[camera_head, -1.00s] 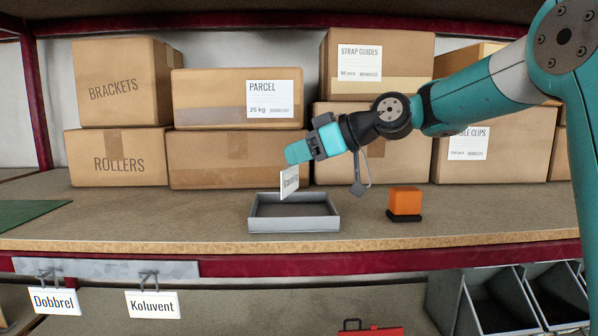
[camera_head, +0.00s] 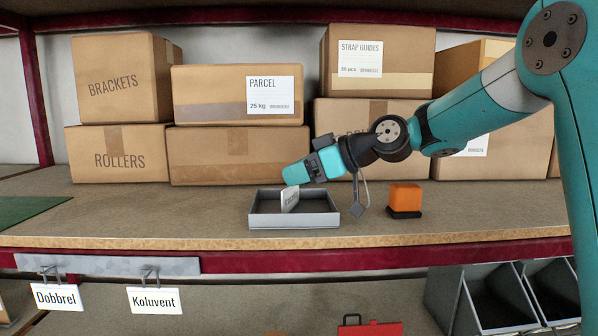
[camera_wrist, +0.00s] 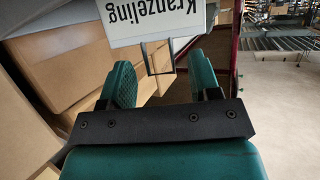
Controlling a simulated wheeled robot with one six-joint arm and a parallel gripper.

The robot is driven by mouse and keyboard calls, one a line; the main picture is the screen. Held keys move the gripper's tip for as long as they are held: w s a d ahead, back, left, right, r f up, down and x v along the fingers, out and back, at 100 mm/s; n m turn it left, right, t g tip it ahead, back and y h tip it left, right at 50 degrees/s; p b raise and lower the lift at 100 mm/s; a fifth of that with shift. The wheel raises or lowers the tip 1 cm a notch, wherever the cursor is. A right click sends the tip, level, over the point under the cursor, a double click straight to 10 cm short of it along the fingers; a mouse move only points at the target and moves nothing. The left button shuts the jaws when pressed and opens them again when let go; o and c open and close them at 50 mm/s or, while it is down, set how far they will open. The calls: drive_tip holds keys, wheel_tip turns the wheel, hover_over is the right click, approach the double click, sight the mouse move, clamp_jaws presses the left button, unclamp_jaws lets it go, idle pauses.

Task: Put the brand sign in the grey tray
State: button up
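The white brand sign (camera_head: 290,199) is inside the grey tray (camera_head: 293,221), upright and turned nearly edge-on, close to the tray's floor. In the wrist view the sign (camera_wrist: 140,18) reads "Kranzeling", with its wire hook between my fingers. My gripper (camera_head: 290,176) is directly above the tray, tilted down to the left, at the sign's top. In the wrist view my gripper's (camera_wrist: 163,75) two teal fingers stand apart, with gaps beside the hook. Whether the sign's lower edge touches the tray floor is hard to tell.
An orange block (camera_head: 405,197) on a black base stands right of the tray. Cardboard boxes (camera_head: 237,155) line the shelf's back. Signs reading Dobbrel (camera_head: 58,297) and Koluvent (camera_head: 154,300) hang from the rail below the front edge.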

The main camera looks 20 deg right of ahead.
drive_tip(key=shift+r, duration=0.1)
drive_tip(key=shift+d+r, duration=0.1)
drive_tip(key=shift+r, duration=0.05)
drive_tip(key=b+v, duration=0.3)
drive_tip(key=v, duration=0.9)
drive_tip(key=s+a+f+m+g+h, duration=0.1)
drive_tip(key=s+a+f+g, duration=0.1)
drive_tip(key=s+a+f, duration=0.4)
drive_tip(key=s+a+f+m+g+h, duration=0.1)
drive_tip(key=s+a+f+g, duration=0.2)
drive_tip(key=a+f, duration=0.35)
drive_tip(key=s+a+f+g+h, duration=0.1)
drive_tip(key=s+f, duration=0.3)
drive_tip(key=s, duration=0.4)
drive_tip(key=s+a+f+m+g+h, duration=0.1)
drive_tip(key=s+f+g+h, duration=0.1)
drive_tip(key=s+f, duration=0.3)
drive_tip(key=s+h, duration=0.1)
drive_tip(key=s, duration=0.2)
drive_tip(key=shift+a+f+g, duration=0.15)
drive_tip(key=shift+a+g, duration=0.15)
drive_tip(key=shift+a, duration=0.05)
